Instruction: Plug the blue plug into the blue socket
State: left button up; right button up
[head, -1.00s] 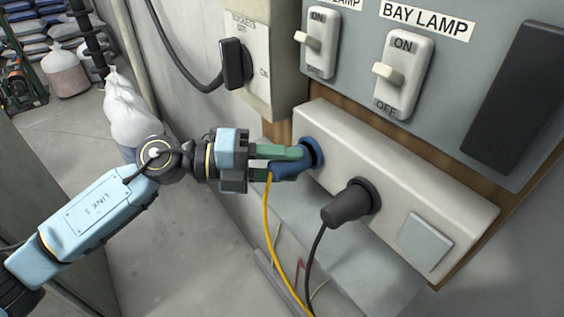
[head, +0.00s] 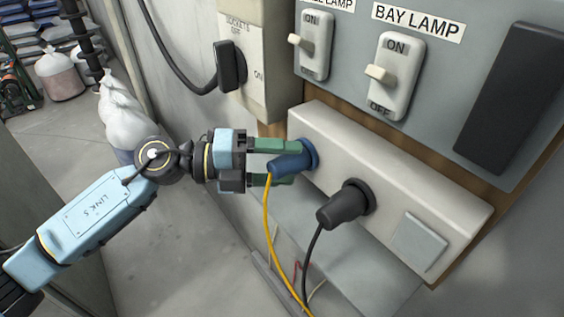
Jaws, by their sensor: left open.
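The blue plug (head: 289,165) with its yellow cable (head: 267,215) sits at the blue socket (head: 309,153) on the left end of the white socket box. The plug's front meets the socket's round blue rim; how deep it sits is hidden. My left gripper (head: 278,163) is open around the plug, one green finger above and behind it, the other below. A gap shows between the plug and the lower finger. My right gripper is not in view.
A black plug (head: 343,205) with a black cable fills the socket to the right on the white box (head: 430,190). Above are a lamp switch panel (head: 480,60) and a switch unit (head: 258,80) with a black plug. Free floor lies at left.

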pick_arm(q)
jog(key=a+r+b, duration=0.1)
jog(key=a+b, duration=0.1)
jog(key=a, duration=1.1)
jog(key=shift+s+r, duration=0.15)
jog(key=shift+s, duration=0.25)
